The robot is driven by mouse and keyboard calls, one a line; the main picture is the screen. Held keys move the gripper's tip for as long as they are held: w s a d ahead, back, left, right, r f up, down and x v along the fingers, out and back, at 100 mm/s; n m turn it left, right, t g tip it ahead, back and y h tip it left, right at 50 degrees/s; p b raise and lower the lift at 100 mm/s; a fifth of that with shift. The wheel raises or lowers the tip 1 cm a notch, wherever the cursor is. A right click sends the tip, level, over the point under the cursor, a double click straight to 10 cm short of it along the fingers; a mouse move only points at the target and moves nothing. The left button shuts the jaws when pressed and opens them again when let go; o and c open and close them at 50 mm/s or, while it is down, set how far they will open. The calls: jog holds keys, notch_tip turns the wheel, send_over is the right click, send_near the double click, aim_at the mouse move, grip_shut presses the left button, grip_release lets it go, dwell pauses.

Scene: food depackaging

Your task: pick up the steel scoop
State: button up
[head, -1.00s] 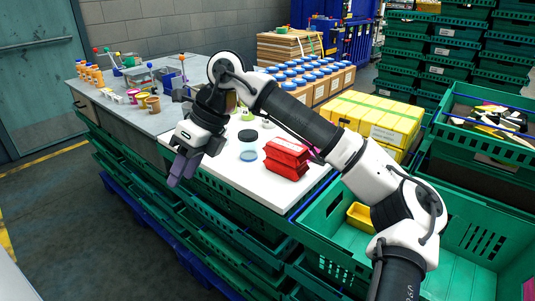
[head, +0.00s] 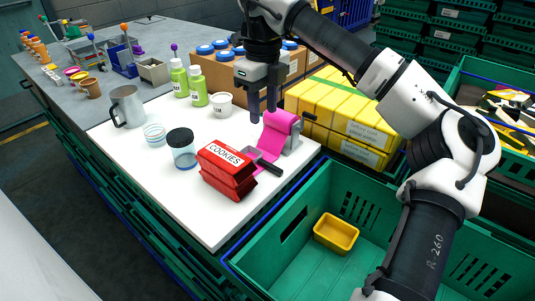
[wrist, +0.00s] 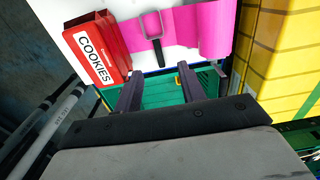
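The steel scoop (head: 254,154) lies on the white worktop beside the red COOKIES package, partly over a pink sheet. Its black handle points toward the right front.
The red COOKIES package (head: 228,172) is close to the scoop's left. The pink roll (head: 279,126) stands in a grey holder behind it. A clear jar (head: 183,150) and a steel jug (head: 127,106) stand further left. A green crate (head: 290,255) with a yellow tub (head: 336,234) is in front.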

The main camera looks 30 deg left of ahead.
send_over(262, 160)
notch_tip(262, 160, down, 8)
jog(key=shift+w+r+p, duration=0.1)
jog(key=shift+w+p, duration=0.05)
jog(key=shift+p, duration=0.2)
jog(key=shift+f+p, duration=0.8)
jog(key=shift+f, duration=1.8)
grip_shut()
